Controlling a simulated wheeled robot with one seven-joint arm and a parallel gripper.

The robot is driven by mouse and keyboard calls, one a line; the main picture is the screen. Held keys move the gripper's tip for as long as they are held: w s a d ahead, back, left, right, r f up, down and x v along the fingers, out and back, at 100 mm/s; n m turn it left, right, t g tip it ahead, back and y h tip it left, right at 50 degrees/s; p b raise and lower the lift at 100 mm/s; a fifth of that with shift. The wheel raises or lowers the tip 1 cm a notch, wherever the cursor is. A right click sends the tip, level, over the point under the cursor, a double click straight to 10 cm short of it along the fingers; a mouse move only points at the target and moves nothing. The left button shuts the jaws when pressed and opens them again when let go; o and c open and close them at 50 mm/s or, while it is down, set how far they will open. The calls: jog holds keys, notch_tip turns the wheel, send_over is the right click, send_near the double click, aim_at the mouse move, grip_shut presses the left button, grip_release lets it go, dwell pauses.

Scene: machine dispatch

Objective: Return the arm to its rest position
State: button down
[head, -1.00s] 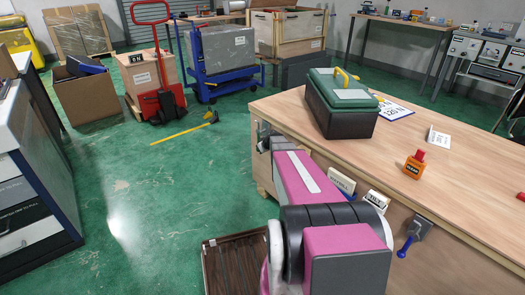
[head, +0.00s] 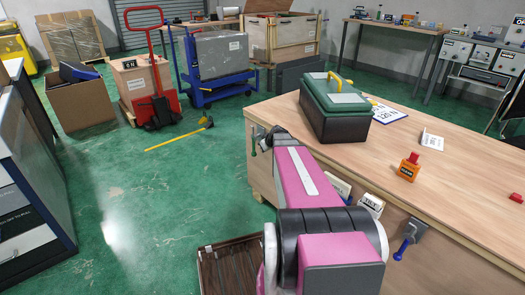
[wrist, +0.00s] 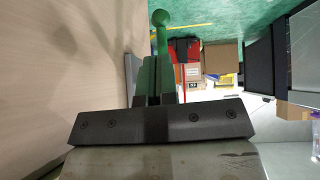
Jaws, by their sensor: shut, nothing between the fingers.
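My pink and black arm reaches forward from the bottom of the head view along the near left end of the wooden workbench (head: 455,180). My gripper is mostly hidden behind the forearm there. In the wrist view my gripper (wrist: 157,72) shows its dark fingers together, with nothing seen held between them. A green round-ended handle (wrist: 161,20) stands just beyond the fingertips in that view; I cannot tell whether they touch. A similar green handle (head: 253,140) shows at the bench's left end in the head view.
A brown slatted crate (head: 228,268) is low beside my arm. Green floor is open to the left, before a red pallet jack (head: 155,105).

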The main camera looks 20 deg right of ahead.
dwell(0.3)
jog(key=s+a+m+g+h, duration=0.1)
jog(key=s+a+m+g, duration=0.1)
jog(key=s+a, duration=0.6)
jog(key=s+a+m+g+h, duration=0.1)
jog(key=s+a+g, duration=0.4)
jog(key=s, duration=1)
jog(key=a+m, duration=0.1)
jog(key=a, duration=0.2)
jog(key=shift+s+f+g, duration=0.15)
jog(key=shift+s+g, duration=0.15)
jog(key=shift+s, duration=0.1)
